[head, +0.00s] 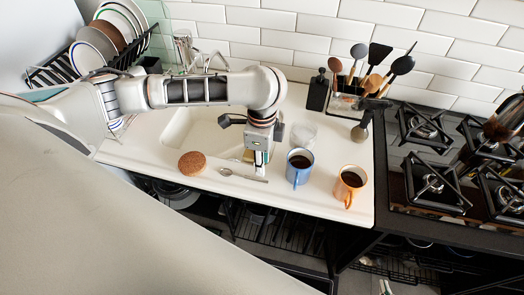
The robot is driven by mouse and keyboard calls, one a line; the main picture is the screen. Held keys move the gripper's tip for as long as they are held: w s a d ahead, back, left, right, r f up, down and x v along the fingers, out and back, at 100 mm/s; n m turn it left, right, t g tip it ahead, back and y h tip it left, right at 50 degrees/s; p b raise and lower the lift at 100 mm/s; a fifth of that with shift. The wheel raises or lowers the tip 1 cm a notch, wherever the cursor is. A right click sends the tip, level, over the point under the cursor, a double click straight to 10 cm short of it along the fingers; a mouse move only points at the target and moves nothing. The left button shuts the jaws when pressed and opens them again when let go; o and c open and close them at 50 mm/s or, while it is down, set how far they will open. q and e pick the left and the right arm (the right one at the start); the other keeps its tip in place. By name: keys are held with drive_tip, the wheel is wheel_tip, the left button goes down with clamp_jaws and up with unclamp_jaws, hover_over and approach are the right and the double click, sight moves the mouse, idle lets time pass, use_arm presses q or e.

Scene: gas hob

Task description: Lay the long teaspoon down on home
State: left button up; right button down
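The long teaspoon (242,176) lies along the front of the pale worktop, in front of the sink, its bowl to the left and its handle running right. I see no marking that I can name as home; the worktop around the spoon is plain.
A blue mug (297,179) and an orange mug (347,189), both with dark contents, stand to the right. A clear glass (304,134) is behind. A round brown cork-like piece (192,163) lies left. The gas hob (438,190) is far right; a utensil holder stands behind.

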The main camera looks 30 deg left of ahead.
use_arm(q)
drive_tip(key=shift+r, duration=2.55)
